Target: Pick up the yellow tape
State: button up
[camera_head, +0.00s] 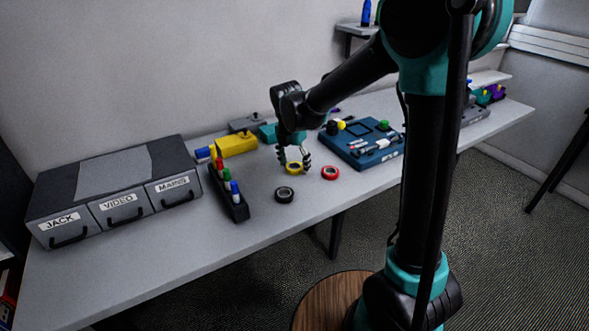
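The yellow tape (294,168) is a small ring lying on the grey table, near the middle of the view. My gripper (294,158) points down right over it, with its fingers spread to either side of the roll. The fingertips look close to the tape's height, but I cannot tell whether they touch it. The fingers partly hide the tape's far side. A red tape (330,173) lies just to the right, and a black tape (284,194) lies in front to the left.
A black rack of coloured markers (241,212) stands left of the tapes. A blue device panel (372,157) lies to the right. A grey drawer unit (83,186) labelled JACK, VIDEO and MAINS fills the left. A yellow box (237,145) is behind. The table's front (190,247) is clear.

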jog(key=c, duration=1)
jog(key=shift+o, duration=0.2)
jog(key=shift+r, duration=0.15)
